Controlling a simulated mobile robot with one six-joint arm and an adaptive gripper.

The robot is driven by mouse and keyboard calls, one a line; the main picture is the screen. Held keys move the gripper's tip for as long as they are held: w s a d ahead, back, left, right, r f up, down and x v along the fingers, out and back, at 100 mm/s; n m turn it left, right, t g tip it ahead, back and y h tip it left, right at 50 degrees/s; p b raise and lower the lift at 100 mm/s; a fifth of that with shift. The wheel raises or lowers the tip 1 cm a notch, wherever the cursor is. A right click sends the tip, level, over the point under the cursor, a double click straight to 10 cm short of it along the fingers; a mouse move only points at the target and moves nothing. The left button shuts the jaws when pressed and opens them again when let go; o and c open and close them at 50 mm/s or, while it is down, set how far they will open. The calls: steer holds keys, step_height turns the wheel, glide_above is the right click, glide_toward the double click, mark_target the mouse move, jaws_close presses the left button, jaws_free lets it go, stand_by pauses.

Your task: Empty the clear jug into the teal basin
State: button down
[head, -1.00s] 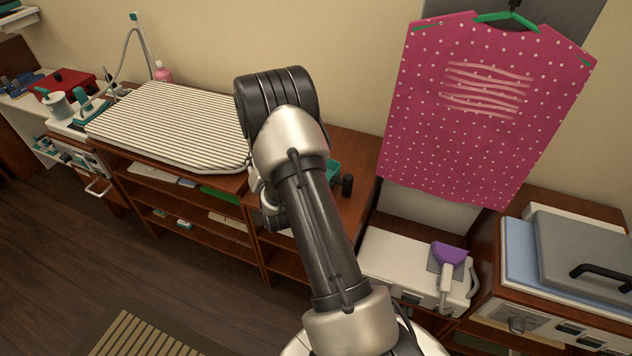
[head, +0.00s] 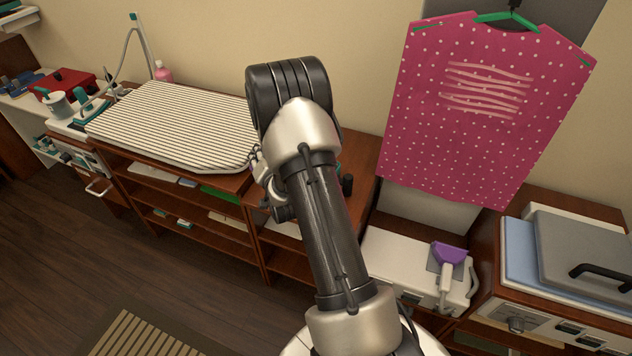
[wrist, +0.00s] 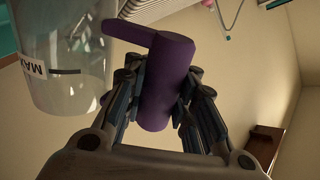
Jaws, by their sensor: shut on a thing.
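My gripper (wrist: 160,78) is shut on the purple handle (wrist: 165,90) of the clear jug (wrist: 78,60) in the wrist view. The jug is transparent, with a white MAX label and a dark mark on its wall. I cannot tell how much is in it. In the head view my arm hides the jug's body. A sliver of teal, apparently the teal basin (head: 338,167), shows just right of my arm on the wooden counter. Teal also shows at the left edge of the wrist view, beside the jug.
A striped ironing board (head: 175,125) lies left of my arm, with a pink bottle (head: 163,72) behind it. A pink dotted garment (head: 485,110) hangs on the right. A steamer with a purple head (head: 449,253) and a grey press (head: 585,255) stand below it.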

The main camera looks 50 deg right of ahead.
steer(key=shift+d+r+m, duration=0.3)
steer(key=shift+d+m, duration=0.15)
steer(key=shift+m, duration=0.05)
stand_by(1.2)
steer(key=shift+s+d+r+m+y+p, duration=0.15)
steer(key=shift+d+r+m+y+p, duration=0.15)
steer(key=shift+d+m+y, duration=0.15)
stand_by(0.7)
steer(key=shift+d, duration=0.1)
stand_by(0.6)
steer(key=shift+s+d+r+m+p, duration=0.1)
steer(key=shift+d+r+m+p, duration=0.35)
steer(key=shift+r+p, duration=0.1)
steer(key=shift+d+r, duration=0.1)
stand_by(1.3)
steer(key=shift+d+r+y+p, duration=0.15)
steer(key=shift+r+y+p, duration=0.05)
steer(key=shift+y+p, duration=0.1)
steer(key=shift+s+d+r+m+p, duration=0.1)
steer(key=shift+d+r+m+p, duration=0.15)
steer(key=shift+d+m+p, duration=0.15)
